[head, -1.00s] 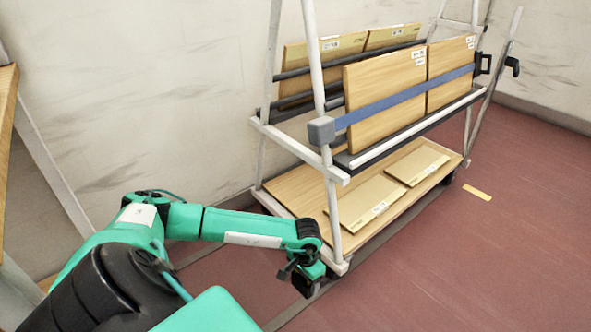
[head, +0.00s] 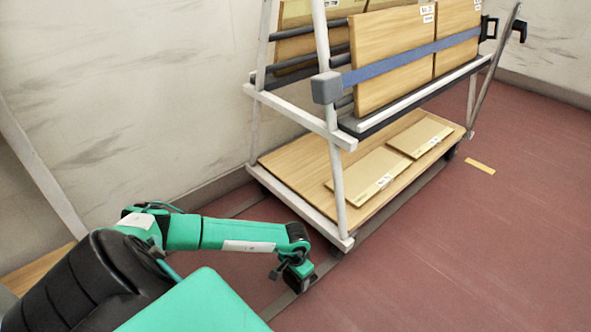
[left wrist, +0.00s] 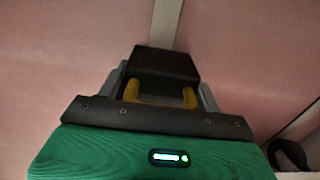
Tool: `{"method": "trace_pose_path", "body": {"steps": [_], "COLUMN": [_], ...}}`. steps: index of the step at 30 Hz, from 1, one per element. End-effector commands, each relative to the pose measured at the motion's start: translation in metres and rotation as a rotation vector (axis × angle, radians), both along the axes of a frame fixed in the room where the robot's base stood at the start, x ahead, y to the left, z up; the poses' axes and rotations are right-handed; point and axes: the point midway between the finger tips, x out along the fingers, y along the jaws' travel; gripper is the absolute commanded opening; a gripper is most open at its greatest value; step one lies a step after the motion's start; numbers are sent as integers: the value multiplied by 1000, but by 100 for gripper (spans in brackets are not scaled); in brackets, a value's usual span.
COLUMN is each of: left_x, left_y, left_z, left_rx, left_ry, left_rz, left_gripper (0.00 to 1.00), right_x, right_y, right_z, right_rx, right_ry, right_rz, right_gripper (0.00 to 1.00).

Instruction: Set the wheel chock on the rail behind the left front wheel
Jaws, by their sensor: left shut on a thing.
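My left gripper (head: 298,283) is low over the floor in front of the near corner of the trolley (head: 300,208). It is shut on the wheel chock (left wrist: 165,64), a black block with a yellow handle (left wrist: 160,94) between the fingers in the left wrist view. The floor rail (head: 283,303) is a grey strip passing beneath the gripper; it also shows beyond the chock in the left wrist view (left wrist: 167,22). The chock looks held above the floor, apart from the trolley. The wheel at the near corner cannot be made out clearly. My right gripper is out of view.
The trolley carries wooden panels (head: 395,55) held by a blue strap (head: 410,56), with flat boards (head: 370,173) on its lower deck. A wall (head: 130,90) stands behind at left. The red floor (head: 470,250) at right is clear, apart from a yellow mark (head: 480,166).

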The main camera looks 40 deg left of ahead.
Motion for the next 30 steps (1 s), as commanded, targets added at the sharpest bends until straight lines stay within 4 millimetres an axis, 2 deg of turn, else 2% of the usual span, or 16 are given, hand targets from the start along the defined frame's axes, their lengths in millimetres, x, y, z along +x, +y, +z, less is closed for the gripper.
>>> {"method": "trace_pose_path", "body": {"steps": [7,14,26,27,29,30], "left_x": [1,1,1,0,0,0], "left_y": [-1,-1,0,0,0,0], "left_z": [-18,-51,-55,-53,-53,-53], "left_rx": [-2,-1,0,0,-1,-1], "left_ry": [-2,-2,-2,-1,-1,-1], "left_rz": [0,1,0,0,0,0], "left_gripper": [30,30,30,73,85,87], "right_x": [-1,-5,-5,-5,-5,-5], "right_y": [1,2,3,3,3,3], "right_z": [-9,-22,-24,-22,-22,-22], "right_rx": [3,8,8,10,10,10], "right_ry": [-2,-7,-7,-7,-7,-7], "right_rz": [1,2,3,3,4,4], "right_gripper": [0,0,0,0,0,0]}}
